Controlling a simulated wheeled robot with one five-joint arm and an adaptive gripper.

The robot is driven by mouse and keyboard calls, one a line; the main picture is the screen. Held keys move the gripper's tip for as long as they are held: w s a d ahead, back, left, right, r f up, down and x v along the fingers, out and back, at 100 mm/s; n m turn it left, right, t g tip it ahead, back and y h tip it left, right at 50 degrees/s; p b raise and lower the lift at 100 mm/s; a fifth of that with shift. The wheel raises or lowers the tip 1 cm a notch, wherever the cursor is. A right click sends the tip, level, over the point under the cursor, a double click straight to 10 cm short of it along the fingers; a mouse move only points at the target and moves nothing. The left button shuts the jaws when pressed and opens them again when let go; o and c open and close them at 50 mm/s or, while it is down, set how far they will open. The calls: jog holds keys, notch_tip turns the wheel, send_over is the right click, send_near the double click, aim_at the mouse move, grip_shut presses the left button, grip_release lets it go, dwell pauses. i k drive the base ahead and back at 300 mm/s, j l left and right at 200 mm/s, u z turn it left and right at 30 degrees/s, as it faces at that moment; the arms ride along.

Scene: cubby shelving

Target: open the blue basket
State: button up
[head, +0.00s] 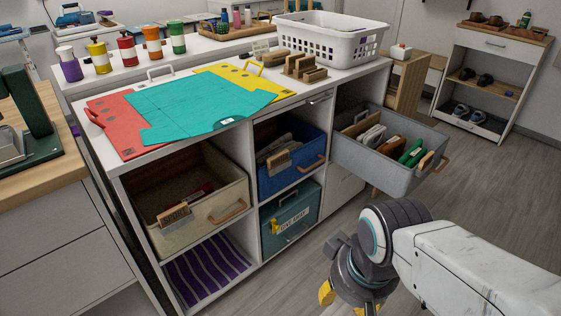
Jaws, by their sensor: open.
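The blue basket (275,177) sits in the upper middle cubby of the white shelving unit, roughly flush with its front. It has a wooden handle (313,164) on its front and a small wooden brush or block at its rim, with grey items inside. My gripper (350,306) is at the bottom of the head view, in front of and below the baskets. It is apart from the blue basket, with its yellow fingertips spread and nothing visible between them. Part of the gripper is cut off by the lower edge.
A grey basket (375,172) sticks far out of the right cubby, above my arm. A beige basket (200,228) is in the left cubby, and a teal bin (270,222) is below the blue basket. Wooden floor (460,200) is clear to the right.

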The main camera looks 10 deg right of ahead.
aim_at(306, 158)
jog(key=i+l+z, duration=0.15)
jog(key=l, duration=0.25)
jog(key=i+l+z, duration=0.1)
jog(key=l, duration=0.25)
jog(key=i+l+z, duration=0.15)
jog(key=l, duration=0.2)
jog(key=i+l+z, duration=0.1)
jog(key=i+l, duration=0.15)
jog(key=l, duration=0.1)
